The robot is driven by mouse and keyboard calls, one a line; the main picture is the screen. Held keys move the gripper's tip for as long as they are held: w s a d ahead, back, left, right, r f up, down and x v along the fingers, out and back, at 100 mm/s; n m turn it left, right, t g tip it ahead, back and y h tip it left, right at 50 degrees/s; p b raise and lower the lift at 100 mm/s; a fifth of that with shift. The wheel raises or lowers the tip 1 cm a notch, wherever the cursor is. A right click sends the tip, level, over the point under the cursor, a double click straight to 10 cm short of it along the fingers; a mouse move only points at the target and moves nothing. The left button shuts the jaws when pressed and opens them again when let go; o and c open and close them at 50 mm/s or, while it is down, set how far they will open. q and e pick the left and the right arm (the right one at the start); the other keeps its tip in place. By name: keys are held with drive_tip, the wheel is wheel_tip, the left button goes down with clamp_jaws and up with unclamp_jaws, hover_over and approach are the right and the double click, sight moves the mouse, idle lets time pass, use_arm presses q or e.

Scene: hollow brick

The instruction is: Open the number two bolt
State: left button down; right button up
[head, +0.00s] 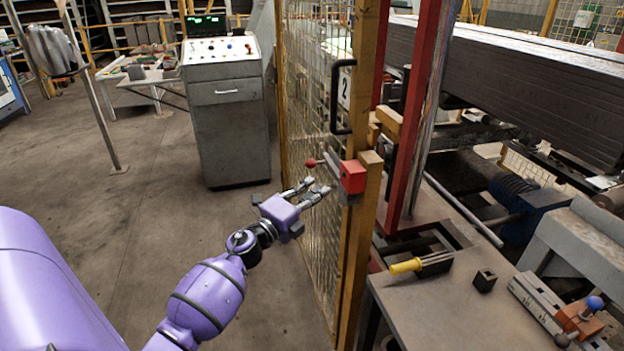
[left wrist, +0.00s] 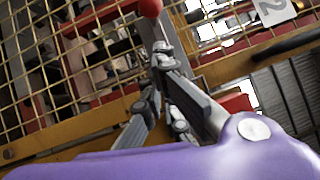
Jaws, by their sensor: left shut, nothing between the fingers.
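The number two bolt has a red ball knob (head: 311,162) on a thin rod and a red block (head: 353,177) on the yellow gate post. A "2" sign (head: 344,90) hangs above it on the mesh gate. My left gripper (head: 313,188) is shut and empty, just below the knob and left of the block. In the left wrist view, the knob (left wrist: 150,7) is at the top, beyond the fingertips (left wrist: 160,60), and part of the red block (left wrist: 237,103) shows behind them. I cannot tell whether the fingers touch the rod. My right gripper is not in view.
A black gate handle (head: 342,97) is above the bolt. A grey control cabinet (head: 228,120) stands behind, to the left. A workbench (head: 440,315) with a yellow-handled tool (head: 406,266) is right of the post. The floor at left is mostly clear.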

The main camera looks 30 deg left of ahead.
use_arm(q)
drive_tip(key=shift+w+a+r, duration=0.15)
drive_tip(key=shift+w+a, duration=0.45)
drive_tip(key=shift+w, duration=0.15)
drive_tip(key=shift+w+a+r, duration=0.15)
drive_tip(key=shift+w+a, duration=0.4)
drive_tip(key=shift+w, duration=0.15)
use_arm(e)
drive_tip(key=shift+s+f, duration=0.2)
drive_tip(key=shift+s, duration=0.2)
use_arm(q)
drive_tip(key=shift+w+a+r, duration=0.1)
drive_tip(key=shift+w+a, duration=0.35)
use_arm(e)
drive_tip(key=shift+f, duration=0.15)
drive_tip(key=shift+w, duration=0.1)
